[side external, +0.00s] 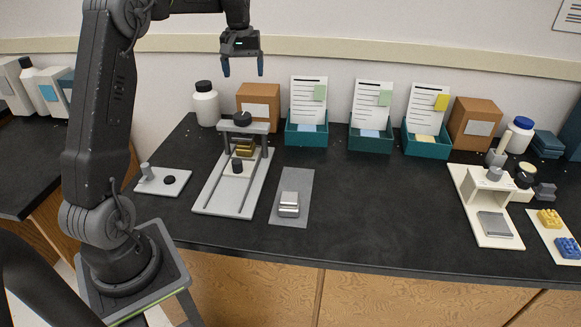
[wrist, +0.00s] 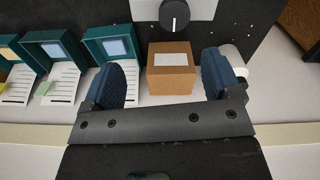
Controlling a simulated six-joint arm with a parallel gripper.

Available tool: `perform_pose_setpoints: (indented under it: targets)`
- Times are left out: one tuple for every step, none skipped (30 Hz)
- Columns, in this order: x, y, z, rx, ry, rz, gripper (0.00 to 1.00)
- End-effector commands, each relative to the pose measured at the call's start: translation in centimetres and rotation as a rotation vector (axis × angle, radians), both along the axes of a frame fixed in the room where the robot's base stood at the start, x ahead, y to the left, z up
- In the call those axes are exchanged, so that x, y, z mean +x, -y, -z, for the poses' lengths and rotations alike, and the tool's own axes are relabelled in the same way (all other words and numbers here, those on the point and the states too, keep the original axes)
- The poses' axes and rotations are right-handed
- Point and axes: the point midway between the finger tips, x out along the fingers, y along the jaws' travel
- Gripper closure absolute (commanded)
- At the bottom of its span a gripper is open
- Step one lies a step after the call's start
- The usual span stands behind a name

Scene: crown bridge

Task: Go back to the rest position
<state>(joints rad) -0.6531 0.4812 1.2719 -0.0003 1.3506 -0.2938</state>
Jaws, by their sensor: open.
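My gripper (side external: 242,66) is open and empty, raised high above the back of the bench, over the brown box and the press-like fixture. In the wrist view my gripper (wrist: 168,84) shows its two blue padded fingers wide apart, with the box seen between them from above. The fixture (side external: 225,195) has a light grey base, dark posts, a top plate with a black knob (side external: 242,118), and brass-coloured blocks (side external: 245,147) under the plate. The knob also shows in the wrist view (wrist: 174,16). Nothing touches my gripper.
The brown box (side external: 258,101) and a white bottle (side external: 205,104) stand behind the fixture. Teal trays (side external: 306,136) with cards line the back. A grey mat (side external: 304,215) holds silvery blocks. A white stand (side external: 481,232) and a plate with yellow and blue bricks (side external: 545,240) are at right. The middle front is clear.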

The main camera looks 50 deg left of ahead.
Motion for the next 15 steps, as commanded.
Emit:
perform_pose_setpoints:
  targets:
    - [-0.2,2.4,-1.4,0.016,0.022,0.049,0.16]
    - [-0.5,3.8,-2.0,0.025,0.033,0.081,0.16]
    - [-0.9,5.9,-2.8,0.038,0.050,0.124,0.16]
    - [-1.3,7.4,-3.4,0.047,0.063,0.159,0.16]
    - [-1.8,8.9,-3.9,0.057,0.077,0.193,0.16]
    - [-2.5,10.8,-4.5,0.069,0.095,0.236,0.16]
    - [-3.2,12.2,-4.8,0.078,0.108,0.271,0.16]
    - [-3.8,13.6,-5.1,0.086,0.122,0.304,0.16]
    - [-4.8,15.4,-5.4,0.098,0.140,0.348,0.16]
    - [-5.6,16.7,-5.7,0.107,0.155,0.383,0.16]
    - [-6.5,18.0,-5.8,0.115,0.169,0.415,0.16]
    - [-7.6,19.6,-5.9,0.126,0.188,0.459,0.16]
    - [-8.6,20.7,-5.9,0.133,0.203,0.493,0.16]
    - [-9.5,21.9,-5.8,0.141,0.218,0.525,0.16]
    - [-10.8,23.2,-5.6,0.151,0.238,0.569,0.16]
